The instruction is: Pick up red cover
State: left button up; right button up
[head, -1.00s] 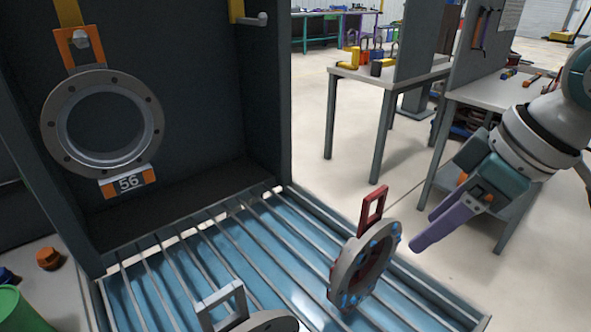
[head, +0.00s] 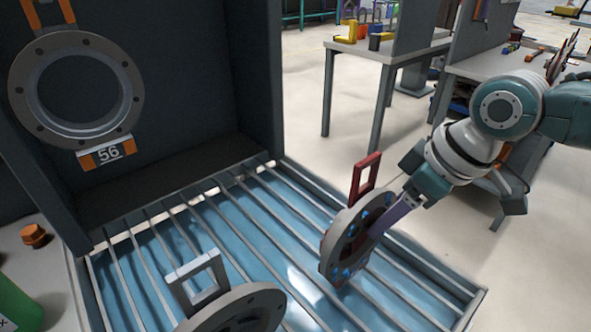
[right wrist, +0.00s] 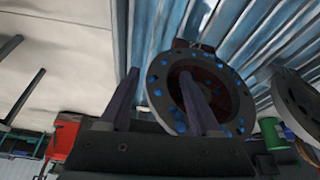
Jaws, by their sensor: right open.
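The red cover (head: 341,243) stands tilted on edge on the conveyor's slatted bed, near its right side. It is a round grey-rimmed disc with a red face, blue spots and a red loop handle (head: 363,176) on top. My right gripper (head: 378,226) is open, and its purple fingers reach from the right to the cover's face. In the right wrist view, the cover (right wrist: 236,103) lies ahead, with one finger in front of its face and the other beside its left rim. I cannot tell whether they touch it. My left gripper is not in view.
A second disc with a grey handle (head: 204,273) stands at the bed's front. A grey ring marked 56 (head: 20,88) hangs in the dark frame at left. A green container (head: 17,303) is at lower left. Worktables stand behind; the floor right of the bed is clear.

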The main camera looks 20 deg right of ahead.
grip_shut()
jog(key=shift+w+a+r, duration=0.1)
jog(key=shift+r, duration=0.05)
dwell(0.6)
